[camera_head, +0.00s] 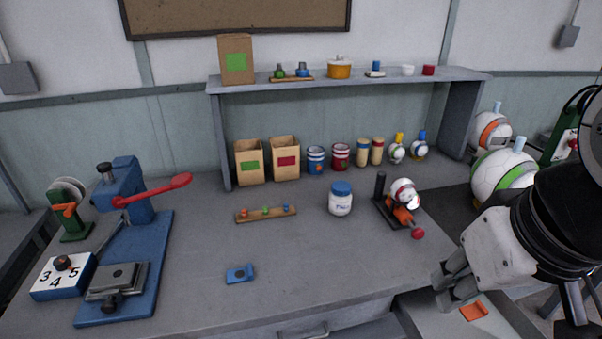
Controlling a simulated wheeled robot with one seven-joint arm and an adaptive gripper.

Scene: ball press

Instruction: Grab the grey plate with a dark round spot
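A grey plate (128,276) with a small dark round spot on top sits on the blue base of the lever press at the left of the bench. A dark round knob (110,303) shows at its front edge. My gripper (443,287) is far to the right of the plate, at the right front of the bench. Its fingers look apart, with nothing visible between them.
The blue press (130,195) with its red lever (153,190) rises behind the plate. A numbered blue block (62,277) stands left of it. A blue piece (240,274) and a white jar (340,199) are on the bench (310,255). The front middle is mostly clear.

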